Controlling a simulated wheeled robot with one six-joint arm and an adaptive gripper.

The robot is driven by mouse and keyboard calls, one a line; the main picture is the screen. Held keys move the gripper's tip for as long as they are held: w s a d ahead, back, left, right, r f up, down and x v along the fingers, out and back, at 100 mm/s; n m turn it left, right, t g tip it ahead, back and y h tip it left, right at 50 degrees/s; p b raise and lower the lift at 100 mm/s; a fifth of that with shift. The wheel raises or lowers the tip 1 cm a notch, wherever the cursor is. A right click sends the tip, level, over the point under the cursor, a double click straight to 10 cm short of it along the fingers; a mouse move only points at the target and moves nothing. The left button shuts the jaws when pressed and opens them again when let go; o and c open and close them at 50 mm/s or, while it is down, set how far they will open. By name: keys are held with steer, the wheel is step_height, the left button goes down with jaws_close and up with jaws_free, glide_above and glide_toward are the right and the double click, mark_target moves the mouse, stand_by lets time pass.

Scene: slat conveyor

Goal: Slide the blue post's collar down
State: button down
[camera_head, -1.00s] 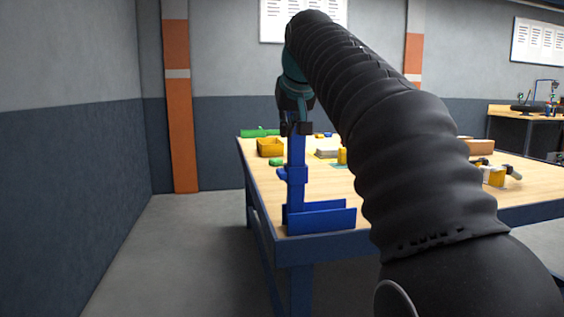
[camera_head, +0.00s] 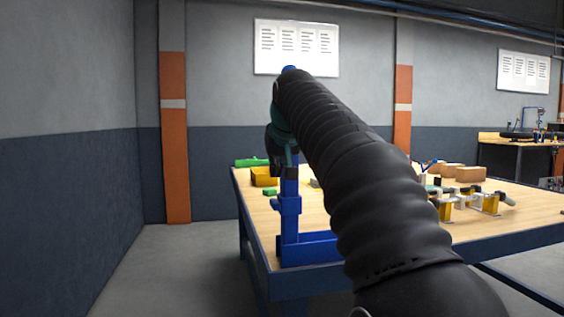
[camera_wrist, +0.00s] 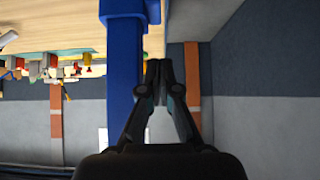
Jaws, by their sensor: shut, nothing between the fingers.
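The blue post (camera_head: 290,222) stands upright on a blue base (camera_head: 311,249) at the near left corner of the table. Its wider blue collar (camera_head: 288,205) sits partway up the post, above the base. My gripper (camera_head: 284,172) is above the collar at the post's upper part, and my arm hides some of it. In the wrist view my gripper (camera_wrist: 158,66) is shut and empty, tips pointing toward the tabletop. There the post (camera_wrist: 123,60) runs just left of my fingers, and the collar (camera_wrist: 124,8) shows at the top edge, beyond the tips. Contact with the post cannot be told.
The wooden table (camera_head: 262,218) holds a yellow bin (camera_head: 263,177), a green item (camera_head: 251,162) and brown boxes (camera_head: 472,173) farther back. A yellow-and-grey fixture (camera_head: 470,203) stands at the right. Floor left of the table is clear.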

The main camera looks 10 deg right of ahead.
mark_target(272, 200)
steer(key=w+f, duration=0.1)
steer(key=f, duration=0.2)
steer(key=w+f+b, duration=0.1)
steer(key=f, duration=0.1)
steer(key=shift+w, duration=0.3)
steer(key=shift+f, duration=0.85)
step_height(272, 200, down, 8)
steer(key=b, duration=0.5)
steer(key=shift+r, duration=0.15)
